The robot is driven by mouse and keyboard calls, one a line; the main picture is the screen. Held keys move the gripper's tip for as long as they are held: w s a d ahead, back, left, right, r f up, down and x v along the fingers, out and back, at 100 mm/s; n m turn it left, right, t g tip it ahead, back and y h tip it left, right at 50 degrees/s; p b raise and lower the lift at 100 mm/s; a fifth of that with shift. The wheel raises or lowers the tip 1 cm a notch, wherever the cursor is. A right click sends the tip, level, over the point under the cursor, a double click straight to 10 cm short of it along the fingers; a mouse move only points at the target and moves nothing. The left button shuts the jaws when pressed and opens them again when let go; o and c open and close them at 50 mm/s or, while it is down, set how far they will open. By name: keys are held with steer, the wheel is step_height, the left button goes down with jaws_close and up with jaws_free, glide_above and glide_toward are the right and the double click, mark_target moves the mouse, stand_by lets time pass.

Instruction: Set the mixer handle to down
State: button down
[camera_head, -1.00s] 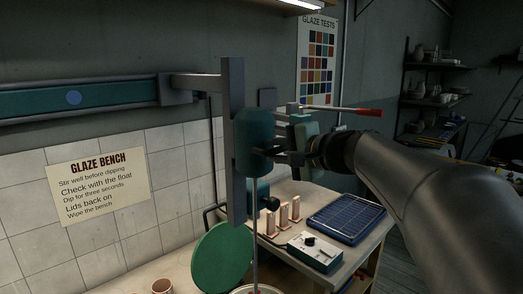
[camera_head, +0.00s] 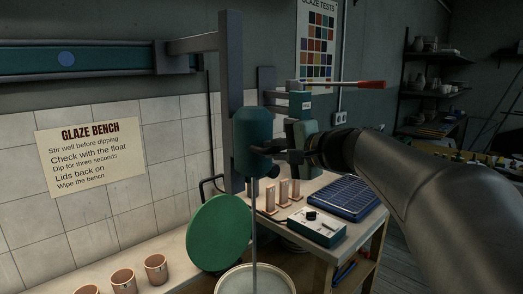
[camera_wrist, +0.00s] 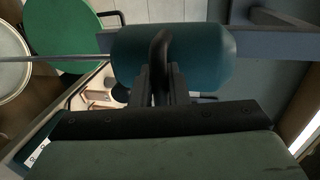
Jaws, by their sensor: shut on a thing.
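The mixer (camera_head: 253,143) is a teal cylinder on an upright grey column (camera_head: 229,90) in the head view. Its thin grey shaft (camera_head: 254,225) hangs straight down into a round pale bucket (camera_head: 219,288), whose inside end of the shaft I cannot make out. The black looped handle (camera_wrist: 160,47) stands out from the teal body in the wrist view. My gripper (camera_head: 283,155) comes from the right and is shut on this handle at the mixer's lower right side. Its fingers (camera_wrist: 160,88) lie on both sides of the loop.
A green round lid (camera_head: 217,233) leans left of the shaft. Several clay cups (camera_head: 123,281) stand at the lower left. A side table holds a control box (camera_head: 316,227), small upright tiles (camera_head: 284,190) and a blue rack (camera_head: 345,197). A red-tipped lever (camera_head: 350,83) juts out behind my arm.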

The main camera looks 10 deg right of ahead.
step_height(320, 180, down, 9)
steer(key=b, duration=0.7)
steer(key=shift+f, duration=0.25)
steer(key=c, duration=1.5)
jaws_free()
steer(key=shift+d, duration=0.1)
steer(key=shift+r, duration=0.2)
steer(key=v, duration=1.2)
